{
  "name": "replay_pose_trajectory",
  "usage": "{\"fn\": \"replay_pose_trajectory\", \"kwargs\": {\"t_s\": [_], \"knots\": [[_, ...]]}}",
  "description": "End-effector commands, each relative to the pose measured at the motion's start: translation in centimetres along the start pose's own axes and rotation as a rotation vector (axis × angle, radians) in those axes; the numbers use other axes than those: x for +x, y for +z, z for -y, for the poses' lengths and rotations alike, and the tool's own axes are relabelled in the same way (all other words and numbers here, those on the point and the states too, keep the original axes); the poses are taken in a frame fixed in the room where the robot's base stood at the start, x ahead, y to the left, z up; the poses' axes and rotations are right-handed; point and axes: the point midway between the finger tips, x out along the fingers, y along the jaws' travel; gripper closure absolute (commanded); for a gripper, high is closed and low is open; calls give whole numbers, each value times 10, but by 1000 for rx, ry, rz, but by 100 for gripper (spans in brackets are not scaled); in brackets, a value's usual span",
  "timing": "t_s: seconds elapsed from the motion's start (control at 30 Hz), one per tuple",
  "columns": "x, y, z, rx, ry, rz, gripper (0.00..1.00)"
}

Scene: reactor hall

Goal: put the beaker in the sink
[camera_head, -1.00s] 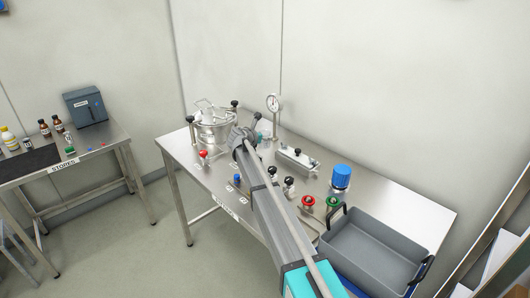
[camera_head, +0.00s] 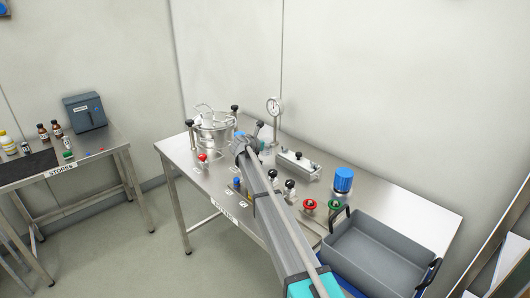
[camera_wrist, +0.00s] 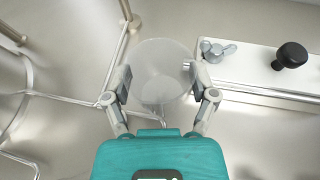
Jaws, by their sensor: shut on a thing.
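The beaker (camera_wrist: 160,62) is a clear, see-through cup in the wrist view. It sits between the two fingers of my gripper (camera_wrist: 160,88), which is shut on it. In the head view my arm's wrist hides most of the gripper, and the beaker is hard to make out there. Both are over the steel bench near the lidded vessel (camera_head: 214,130). A grey rectangular basin with black handles (camera_head: 378,238), the only sink-like thing in view, is at the bench's right front, well apart from my gripper.
A gauge (camera_head: 273,105) on a post stands behind my wrist. A white block with black knobs (camera_head: 298,163), red and green knobs and a blue-capped container (camera_head: 343,180) lie between there and the basin. A stores table (camera_head: 60,165) is at left.

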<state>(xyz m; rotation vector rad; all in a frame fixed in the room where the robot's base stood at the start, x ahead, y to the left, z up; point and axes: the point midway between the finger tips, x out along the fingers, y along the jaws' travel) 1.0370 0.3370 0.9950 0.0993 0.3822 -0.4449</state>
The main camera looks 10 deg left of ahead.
Motion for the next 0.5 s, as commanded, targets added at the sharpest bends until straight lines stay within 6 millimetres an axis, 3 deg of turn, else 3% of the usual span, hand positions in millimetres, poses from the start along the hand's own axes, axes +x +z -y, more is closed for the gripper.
{"fn": "replay_pose_trajectory", "kwargs": {"t_s": [0.13,0.5], "knots": [[12,-9,-3,0,0,0,73],[20,-33,-2,0,0,0,73]]}}
